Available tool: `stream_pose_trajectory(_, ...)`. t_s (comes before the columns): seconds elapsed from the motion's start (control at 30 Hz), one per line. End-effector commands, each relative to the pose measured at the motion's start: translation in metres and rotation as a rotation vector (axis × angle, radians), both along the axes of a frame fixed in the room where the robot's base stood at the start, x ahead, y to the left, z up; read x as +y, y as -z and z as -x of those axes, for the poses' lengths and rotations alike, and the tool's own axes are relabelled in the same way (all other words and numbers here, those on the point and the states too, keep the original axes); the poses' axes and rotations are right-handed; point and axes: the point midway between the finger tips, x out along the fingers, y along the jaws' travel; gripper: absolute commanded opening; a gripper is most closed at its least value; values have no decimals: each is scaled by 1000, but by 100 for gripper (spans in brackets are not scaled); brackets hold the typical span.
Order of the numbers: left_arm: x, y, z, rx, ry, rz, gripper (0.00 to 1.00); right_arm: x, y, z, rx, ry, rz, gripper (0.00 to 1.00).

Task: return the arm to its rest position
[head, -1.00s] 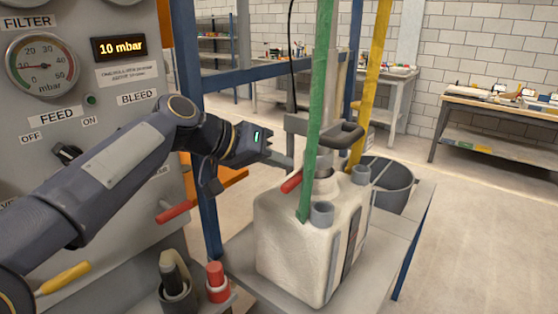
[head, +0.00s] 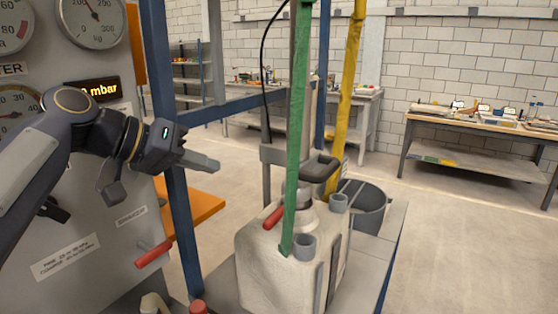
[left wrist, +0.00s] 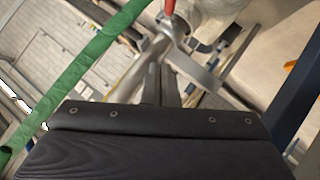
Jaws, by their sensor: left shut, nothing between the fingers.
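My left arm (head: 75,125) comes in from the left in the head view, raised in front of the grey control panel. My left gripper (head: 215,164) is shut and empty, its fingers pointing right. It is apart from the white tank (head: 262,262) and up and left of its red lever (head: 273,218). In the left wrist view the gripper fingers (left wrist: 162,88) show beyond the dark gripper body, with a red part and the green strap (left wrist: 85,65) beyond. My right gripper is in neither view.
A blue post (head: 177,215) stands right behind the gripper. A green strap (head: 296,130) and a yellow hose (head: 345,95) rise by the tank. A red-handled valve (head: 153,253) sticks out of the panel (head: 85,215) below the arm. Workbenches (head: 470,125) stand far back.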

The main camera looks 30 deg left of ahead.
Motion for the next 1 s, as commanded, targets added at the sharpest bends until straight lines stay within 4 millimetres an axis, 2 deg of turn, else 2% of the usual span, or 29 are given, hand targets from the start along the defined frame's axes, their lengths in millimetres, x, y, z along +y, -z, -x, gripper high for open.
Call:
stream_pose_trajectory(0.17,-1,1,1,3,0,1,0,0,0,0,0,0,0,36)
stream_pose_trajectory(0.27,-8,13,5,29,-2,4,0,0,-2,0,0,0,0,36)
stream_pose_trajectory(0.37,-27,43,15,90,-6,6,0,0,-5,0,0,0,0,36)
stream_pose_trajectory(0.47,-55,90,35,176,-10,-12,0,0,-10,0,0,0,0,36)
stream_pose_trajectory(0.6,-95,165,71,282,-12,-74,0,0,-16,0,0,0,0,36)
stream_pose_trajectory(0.73,-121,226,105,348,-6,-142,0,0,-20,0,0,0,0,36)
stream_pose_trajectory(0.8,-130,250,119,370,-2,-172,0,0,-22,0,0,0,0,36)
stream_pose_trajectory(0.9,-137,272,132,387,2,-202,0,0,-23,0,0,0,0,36)
stream_pose_trajectory(1.0,-140,281,138,392,3,-214,0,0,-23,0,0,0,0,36)
